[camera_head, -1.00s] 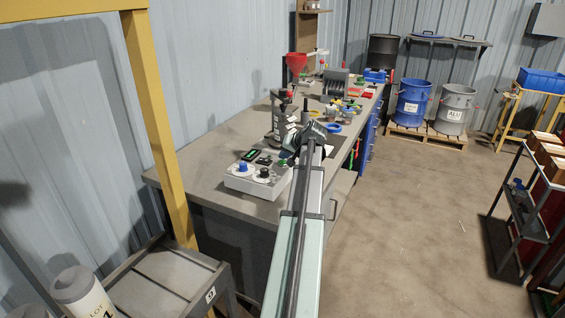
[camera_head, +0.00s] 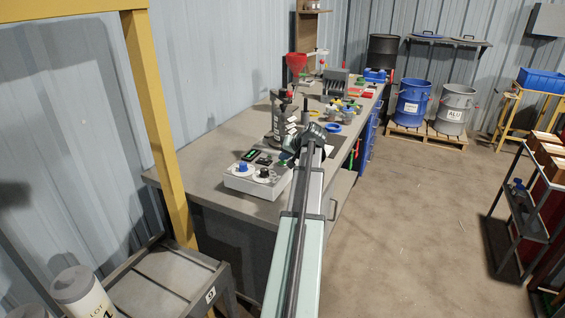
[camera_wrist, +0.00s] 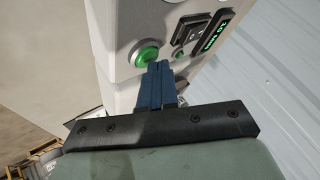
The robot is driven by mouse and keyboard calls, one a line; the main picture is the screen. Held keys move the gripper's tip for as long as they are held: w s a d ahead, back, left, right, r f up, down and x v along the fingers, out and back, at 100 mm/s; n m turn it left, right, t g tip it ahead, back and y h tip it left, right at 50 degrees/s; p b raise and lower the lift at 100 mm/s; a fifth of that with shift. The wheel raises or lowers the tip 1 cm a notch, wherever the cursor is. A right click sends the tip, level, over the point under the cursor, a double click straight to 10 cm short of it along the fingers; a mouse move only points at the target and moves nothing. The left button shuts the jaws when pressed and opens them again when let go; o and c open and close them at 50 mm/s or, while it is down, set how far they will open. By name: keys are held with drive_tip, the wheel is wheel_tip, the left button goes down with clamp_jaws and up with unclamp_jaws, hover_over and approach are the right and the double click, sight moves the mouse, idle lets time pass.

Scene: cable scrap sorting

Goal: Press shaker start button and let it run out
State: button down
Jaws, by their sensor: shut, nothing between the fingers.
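The white control box (camera_head: 256,180) stands on the near end of the bench, with a blue knob and a black knob on its top. In the wrist view the box (camera_wrist: 120,42) carries a round green button (camera_wrist: 147,54) in a metal ring. Beside it are a black switch (camera_wrist: 190,30) and a lit green display (camera_wrist: 211,35). My gripper (camera_wrist: 160,68) is shut and empty, its blue fingers together. The fingertips are at the button's lower right edge; I cannot tell whether they touch it.
A dark upright stack (camera_head: 277,115) stands on the bench just behind the box. A yellow post (camera_head: 160,130) rises at the left. The floor (camera_head: 420,220) to the right is clear.

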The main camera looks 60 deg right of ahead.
sight(285, 162)
drive_tip(key=shift+f, duration=0.15)
idle(0.3)
drive_tip(key=shift+r, duration=3.4)
